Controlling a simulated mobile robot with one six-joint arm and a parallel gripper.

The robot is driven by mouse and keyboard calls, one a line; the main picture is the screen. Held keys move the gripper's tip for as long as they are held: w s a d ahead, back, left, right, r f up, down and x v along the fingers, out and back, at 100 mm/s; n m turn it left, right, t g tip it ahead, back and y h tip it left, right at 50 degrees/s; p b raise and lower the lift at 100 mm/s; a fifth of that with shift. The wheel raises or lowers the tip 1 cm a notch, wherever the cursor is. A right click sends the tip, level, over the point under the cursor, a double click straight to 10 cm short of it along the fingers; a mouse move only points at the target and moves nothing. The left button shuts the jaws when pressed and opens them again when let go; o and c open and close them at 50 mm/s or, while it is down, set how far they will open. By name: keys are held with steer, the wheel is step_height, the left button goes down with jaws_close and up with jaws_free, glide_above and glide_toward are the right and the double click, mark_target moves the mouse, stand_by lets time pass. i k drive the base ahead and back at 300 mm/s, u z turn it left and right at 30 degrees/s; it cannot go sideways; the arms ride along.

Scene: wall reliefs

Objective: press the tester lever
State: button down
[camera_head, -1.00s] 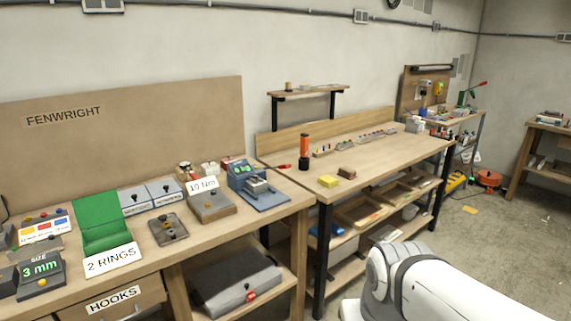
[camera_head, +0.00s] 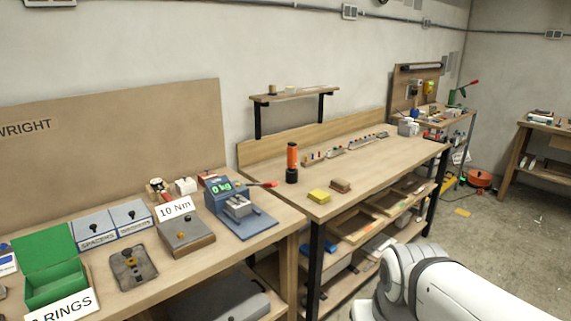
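A blue tester (camera_head: 216,203) with a green display reading "0 kg" stands at the right end of the near left bench. A lever with a red grip (camera_head: 262,184) sticks out to the right from its upper part, roughly level. A grey metal clamp-like part (camera_head: 238,206) sits at its front on a blue base plate. My gripper is not in view. Only a white link of my arm shows at the lower right, well apart from the tester.
A "10 Nm" box (camera_head: 186,236) stands left of the tester, with an open green box (camera_head: 55,284) further left. An orange-and-black cylinder (camera_head: 292,163) and a yellow block (camera_head: 319,195) are on the right bench (camera_head: 365,160). Floor at right is mostly clear.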

mark_target(270, 184)
steer(key=z, duration=0.15)
steer(key=i, duration=1.2)
steer(key=u, duration=0.4)
